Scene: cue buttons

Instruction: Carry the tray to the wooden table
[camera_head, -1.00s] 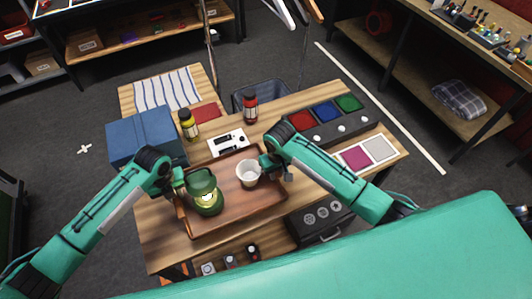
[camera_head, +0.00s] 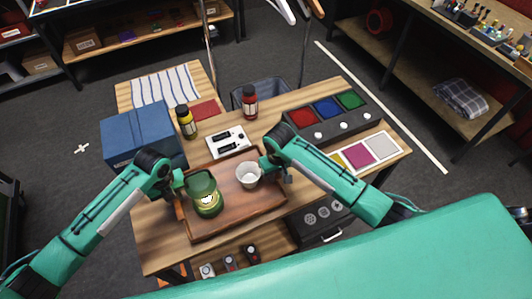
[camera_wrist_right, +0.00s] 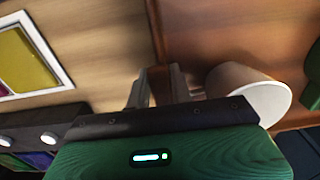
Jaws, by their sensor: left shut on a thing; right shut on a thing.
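The brown wooden tray (camera_head: 262,208) is over the striped-grain wooden table (camera_head: 157,227) in front of me; whether it is lifted clear, I cannot tell. A green lantern (camera_head: 205,193) stands on its left part and a white cup (camera_head: 248,175) on its right part. My left gripper (camera_head: 179,186) is at the tray's left rim, shut on it, its fingertips mostly hidden. My right gripper (camera_head: 267,164) is shut on the right rim beside the cup. The right wrist view shows its fingers (camera_wrist_right: 160,86) at the tray edge (camera_wrist_right: 158,35) and the cup (camera_wrist_right: 250,92) close by.
Behind the tray are a blue box (camera_head: 138,132), a yellow bottle (camera_head: 186,122), a red bottle (camera_head: 250,103) and a white box with dark slots (camera_head: 227,141). A colour-button panel (camera_head: 325,115) and coloured squares (camera_head: 368,153) lie right. Grey floor (camera_head: 55,185) is open at left.

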